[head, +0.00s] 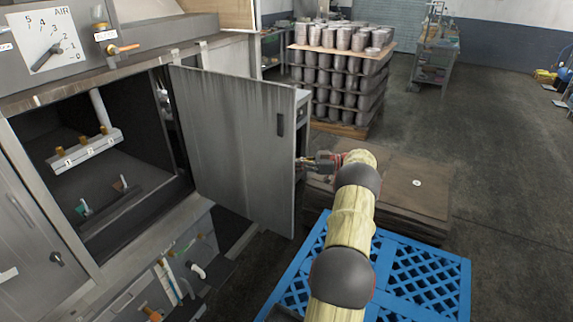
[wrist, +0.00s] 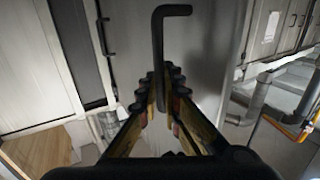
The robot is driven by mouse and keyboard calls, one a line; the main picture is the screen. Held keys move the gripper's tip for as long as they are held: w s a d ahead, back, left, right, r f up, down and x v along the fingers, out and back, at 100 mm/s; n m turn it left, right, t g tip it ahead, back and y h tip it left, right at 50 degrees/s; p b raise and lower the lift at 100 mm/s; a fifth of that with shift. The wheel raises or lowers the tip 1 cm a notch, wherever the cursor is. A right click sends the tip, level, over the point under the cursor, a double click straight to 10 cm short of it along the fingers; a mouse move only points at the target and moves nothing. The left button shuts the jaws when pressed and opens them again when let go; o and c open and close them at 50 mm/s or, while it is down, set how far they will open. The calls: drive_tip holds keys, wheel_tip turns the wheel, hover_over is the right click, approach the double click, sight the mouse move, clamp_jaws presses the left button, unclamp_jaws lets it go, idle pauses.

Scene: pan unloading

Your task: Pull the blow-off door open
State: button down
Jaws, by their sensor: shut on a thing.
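The blow-off door (head: 235,140) is a grey metal panel, swung well out from the cabinet in the head view. The dark compartment (head: 60,125) behind it is exposed, with a numbered manifold (head: 86,150) inside. My gripper (head: 304,163) is at the door's free right edge, on its far side. In the wrist view a black bent handle (wrist: 157,45) stands in front of the door's grey face (wrist: 200,60). My gripper (wrist: 161,88) is shut on the lower part of this handle. The exact contact is partly hidden by the fingers.
A blue plastic pallet (head: 425,268) lies on the floor below my arm. A stack of brown sheets (head: 410,190) is just beyond the gripper. A pallet load of grey cylinders (head: 340,80) stands farther back. Open floor (head: 500,140) lies to the right.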

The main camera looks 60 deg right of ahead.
drive_tip(key=shift+s, duration=0.1)
drive_tip(key=c, duration=2)
unclamp_jaws()
drive_tip(key=v, duration=1.2)
drive_tip(key=shift+s, duration=0.1)
